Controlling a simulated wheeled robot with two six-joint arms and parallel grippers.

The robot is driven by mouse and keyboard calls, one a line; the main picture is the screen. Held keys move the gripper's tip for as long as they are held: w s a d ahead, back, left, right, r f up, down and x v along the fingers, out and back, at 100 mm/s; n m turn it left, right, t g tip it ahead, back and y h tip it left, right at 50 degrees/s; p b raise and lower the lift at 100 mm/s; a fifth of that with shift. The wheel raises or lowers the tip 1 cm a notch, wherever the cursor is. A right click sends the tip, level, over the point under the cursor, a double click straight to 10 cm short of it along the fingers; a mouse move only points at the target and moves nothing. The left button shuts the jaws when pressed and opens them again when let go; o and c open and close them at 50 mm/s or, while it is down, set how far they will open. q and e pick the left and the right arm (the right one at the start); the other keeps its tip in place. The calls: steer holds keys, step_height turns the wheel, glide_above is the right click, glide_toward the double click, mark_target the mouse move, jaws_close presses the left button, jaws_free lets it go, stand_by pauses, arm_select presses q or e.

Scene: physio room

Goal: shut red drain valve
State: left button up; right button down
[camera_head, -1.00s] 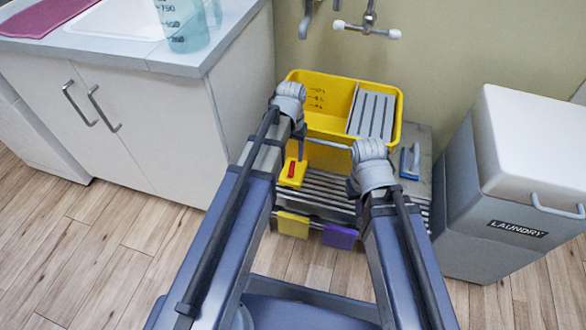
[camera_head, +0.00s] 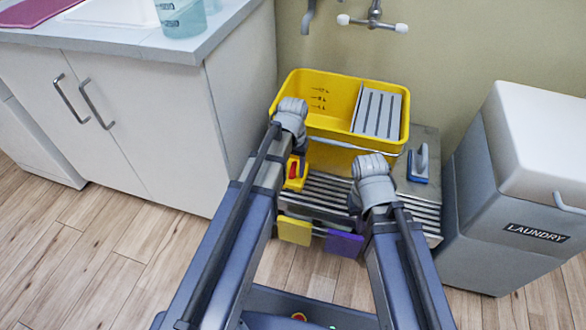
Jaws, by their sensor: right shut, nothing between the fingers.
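The red drain valve (camera_head: 293,168) is a small red lever on a yellow outlet block (camera_head: 295,183), at the lower left front of the yellow bucket (camera_head: 330,143). My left gripper (camera_head: 291,125) is at the bucket's front left, just above the valve in the picture. Its wrist hides its fingers, and part of the lever is covered. I cannot tell whether it touches the lever. My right gripper (camera_head: 373,180) is over the slatted rack, right of the valve and apart from it. It is shut and empty, its fingertips mostly hidden by the wrist.
The bucket stands on a grey slatted stand (camera_head: 420,205) with a blue-handled brush (camera_head: 420,165). Yellow (camera_head: 294,231) and purple (camera_head: 343,243) cloths hang on its front rail. A white cabinet (camera_head: 150,130) stands left, a laundry bin (camera_head: 520,190) right. Wall taps (camera_head: 373,22) are above.

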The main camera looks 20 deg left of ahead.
arm_select(q)
jaws_close()
steer(key=shift+n, duration=0.5)
stand_by(0.7)
steer(key=n, duration=0.2)
steer(key=shift+n, duration=0.4)
steer(key=n, duration=0.4)
steer(key=shift+n, duration=0.3)
steer(key=n, duration=0.4)
steer(key=shift+n, duration=2)
